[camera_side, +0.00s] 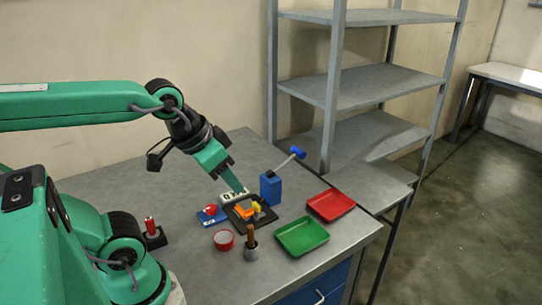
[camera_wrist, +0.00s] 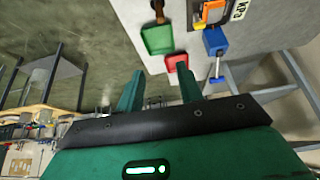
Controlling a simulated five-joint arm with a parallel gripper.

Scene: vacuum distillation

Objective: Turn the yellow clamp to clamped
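The yellow clamp (camera_side: 256,207) is a small piece beside an orange part (camera_side: 245,212) on a dark square base on the table. Its turned position is too small to tell. In the wrist view a bit of the yellow clamp (camera_wrist: 197,25) shows at the top edge, next to the orange part (camera_wrist: 213,5). My gripper (camera_side: 241,190) hangs above the bench, just up and left of the clamp in the side view. In the wrist view my gripper (camera_wrist: 160,88) has its two fingers well apart, with nothing between them.
A blue block (camera_side: 270,188) with a blue-ended lever stands behind the clamp. A red tray (camera_side: 331,205) and green tray (camera_side: 302,236) lie to the right. A dark cup with a brown handle (camera_side: 251,252) and a red-rimmed dish (camera_side: 223,240) stand in front. A white readout (camera_side: 232,196) is close behind.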

